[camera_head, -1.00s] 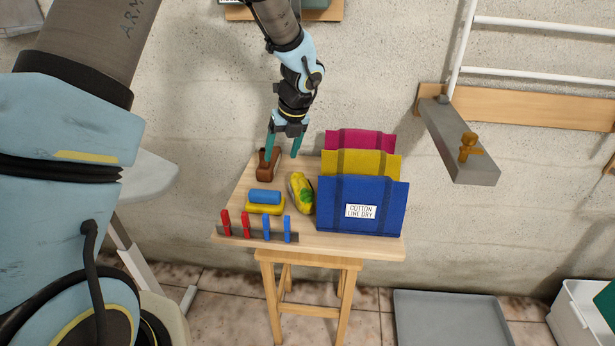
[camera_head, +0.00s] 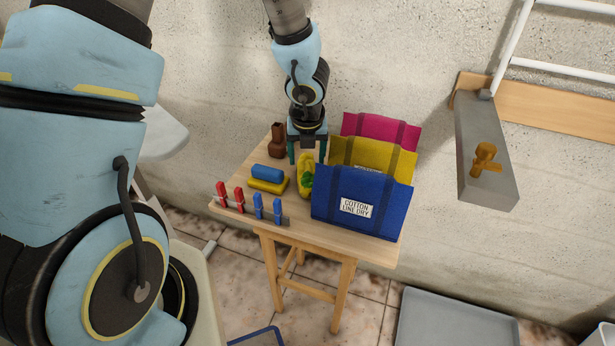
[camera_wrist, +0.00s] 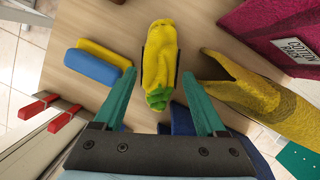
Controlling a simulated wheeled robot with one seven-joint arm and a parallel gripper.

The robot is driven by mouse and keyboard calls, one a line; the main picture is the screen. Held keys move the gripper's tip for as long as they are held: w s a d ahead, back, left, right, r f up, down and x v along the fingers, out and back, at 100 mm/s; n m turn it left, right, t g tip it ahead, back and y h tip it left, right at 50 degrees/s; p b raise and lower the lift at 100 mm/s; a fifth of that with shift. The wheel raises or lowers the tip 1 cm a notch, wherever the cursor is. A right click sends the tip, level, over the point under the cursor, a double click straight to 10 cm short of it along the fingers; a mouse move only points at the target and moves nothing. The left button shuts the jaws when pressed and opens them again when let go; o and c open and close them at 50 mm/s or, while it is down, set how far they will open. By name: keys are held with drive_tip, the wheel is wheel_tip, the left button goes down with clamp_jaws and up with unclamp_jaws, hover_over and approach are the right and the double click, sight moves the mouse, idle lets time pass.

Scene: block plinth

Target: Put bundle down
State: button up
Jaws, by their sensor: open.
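The bundle (camera_head: 305,177), a yellow roll with a green end, lies on the small wooden table (camera_head: 290,236) between the sponges and the bags. In the wrist view the bundle (camera_wrist: 160,52) lies ahead, lined up with the gap between my fingers, with dark edges along both its sides. My gripper (camera_head: 307,153) is open and empty, fingers pointing down at the far end of the bundle. In the wrist view my gripper (camera_wrist: 160,80) shows two teal fingers spread apart. I cannot tell its exact height above the bundle.
Blue and yellow sponges (camera_head: 268,178) lie left of the bundle. Blue (camera_head: 362,203), yellow and magenta bags stand close on its right. Red and blue pegs (camera_head: 250,203) line the front edge. A brown object (camera_head: 278,140) stands at the back. A grey ledge with a tap (camera_head: 485,165) is right.

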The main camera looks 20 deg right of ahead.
sight(307, 166)
drive_tip(key=b+x, duration=0.1)
drive_tip(key=x, duration=0.2)
drive_tip(key=b+x, duration=0.1)
drive_tip(key=x, duration=0.2)
drive_tip(key=shift+s+f, duration=0.1)
drive_tip(key=shift+s, duration=0.1)
drive_tip(key=shift+c, duration=0.2)
clamp_jaws()
wheel_tip(307, 166, up, 18)
drive_tip(key=p, duration=0.8)
